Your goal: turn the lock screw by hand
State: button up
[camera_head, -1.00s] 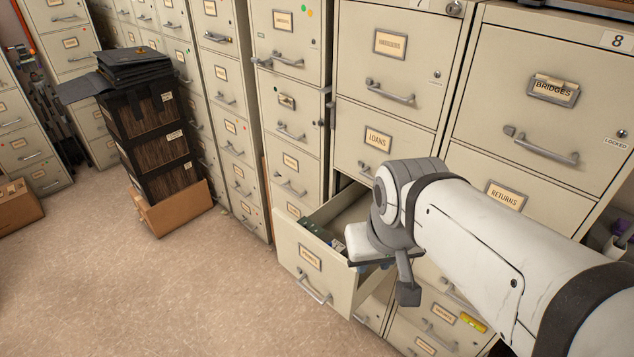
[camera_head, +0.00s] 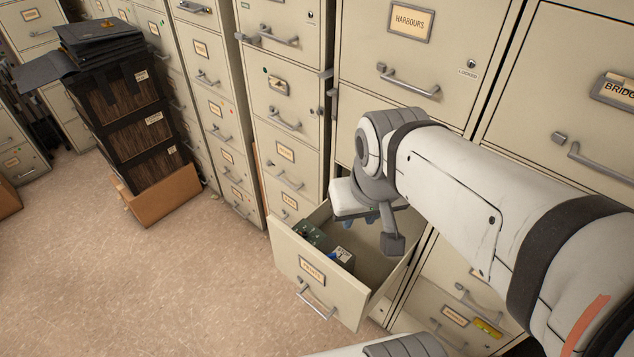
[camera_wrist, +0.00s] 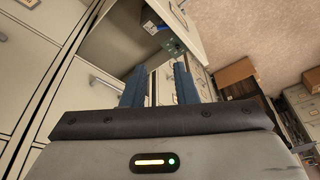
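I cannot make out a lock screw for certain in either view. A cabinet drawer (camera_head: 290,248) stands pulled open at the lower middle of the head view. Inside it, near its front, is a dark green box (camera_head: 312,235) beside a grey piece with a white label (camera_head: 343,254). The green box also shows in the wrist view (camera_wrist: 173,45), with small round details too small to read. My gripper (camera_wrist: 158,76) has its two blue fingers apart, with nothing between them. In the head view it hangs over the open drawer, and its fingertips are mostly hidden behind my wrist.
Filing cabinets line the back and right, with projecting handles (camera_head: 408,82). A yellow object (camera_head: 488,328) shows at the lower right. Black boxes (camera_head: 133,120) are stacked in a brown carton (camera_head: 160,194) at left. The floor (camera_head: 170,290) in front is clear.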

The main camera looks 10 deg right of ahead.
jog(key=shift+s+a, duration=0.1)
jog(key=n+g+b, duration=0.3)
jog(key=n+b, duration=0.8)
jog(key=n, duration=0.6)
send_near(329, 256)
jog(key=shift+w, duration=0.2)
notch_tip(329, 256, down, 8)
jog(key=b, duration=0.6)
jog(key=shift+f, duration=0.1)
jog(key=shift+r, duration=0.35)
jog(key=shift+f, duration=0.3)
grip_shut()
